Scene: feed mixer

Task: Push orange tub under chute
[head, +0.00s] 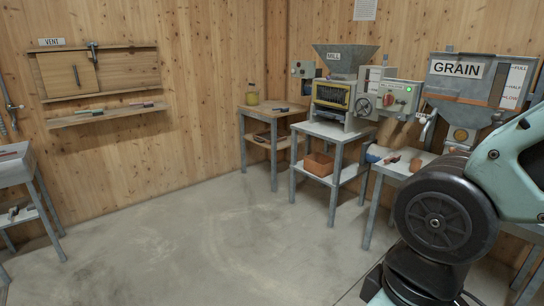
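An orange tub (319,164) stands on the lower shelf of the grey metal stand beneath the mill (340,78). It is small in the head view, and its inside is too small to make out. I cannot make out a chute clearly; the mill's underside is hidden by the stand's top. My teal and black arm fills the right side of the view, but my gripper is not in the picture.
The stand's legs (333,198) frame the shelf. A wooden side table (270,118) is left of it. A bench (398,168) below the grain hopper (456,80) is right, partly behind my arm. The concrete floor (170,235) in front is clear.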

